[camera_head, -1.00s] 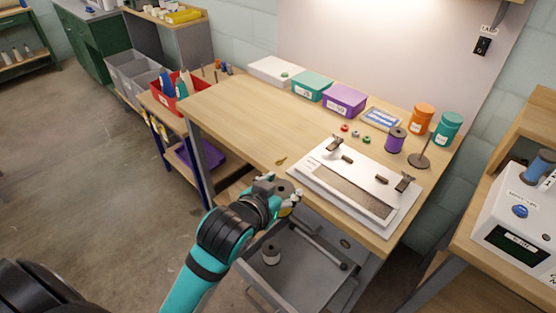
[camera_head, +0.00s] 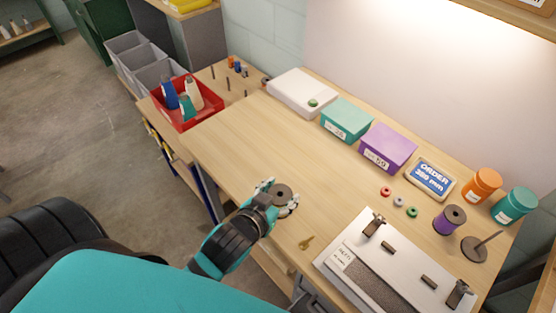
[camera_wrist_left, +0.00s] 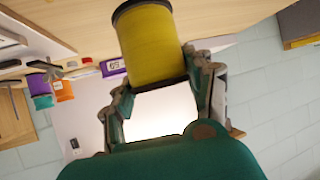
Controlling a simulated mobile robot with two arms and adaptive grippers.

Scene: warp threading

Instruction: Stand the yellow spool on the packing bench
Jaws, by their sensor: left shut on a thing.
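My left gripper (camera_head: 278,199) is shut on the yellow spool, over the front-left part of the packing bench (camera_head: 265,135). The spool looks roughly upright. I cannot tell whether its lower end touches the bench top. My right gripper is not in view.
A white board fixture (camera_head: 350,262) and a small brass tool (camera_head: 306,242) lie to the right. Teal (camera_head: 346,119) and purple (camera_head: 388,148) boxes, a purple spool (camera_head: 449,220) and small rings stand farther back. A red bin (camera_head: 205,112) stands left. The bench middle is clear.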

